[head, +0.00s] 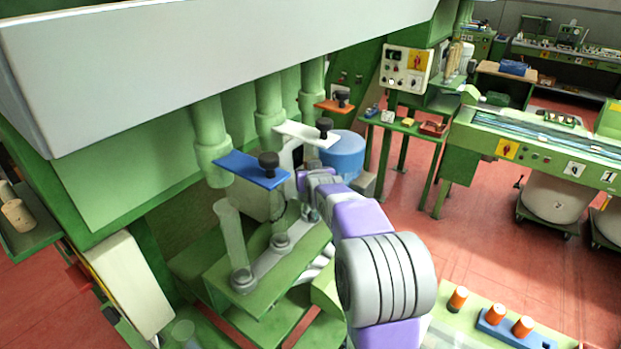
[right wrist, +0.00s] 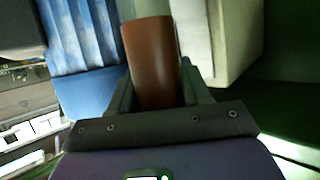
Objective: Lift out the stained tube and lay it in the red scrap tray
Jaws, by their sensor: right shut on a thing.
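In the right wrist view, my right gripper (right wrist: 157,92) is shut on a brown, stained tube (right wrist: 152,60), which sticks out beyond the fingers. In the head view my right arm reaches into the green machine. Its gripper (head: 312,212) is small and partly covered by the arm, and the stained tube cannot be made out there. Clear tubes (head: 230,235) stand upright in cups on a green ledge, left of the gripper. A small red tray (head: 433,128) lies on a green side table further back. My left gripper is not in view.
Blue (head: 252,170), white (head: 305,133) and orange (head: 335,106) plates with black knobs stick out above the ledge. A blue drum (head: 344,155) stands behind my gripper. Open red floor (head: 400,205) lies right of the machine.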

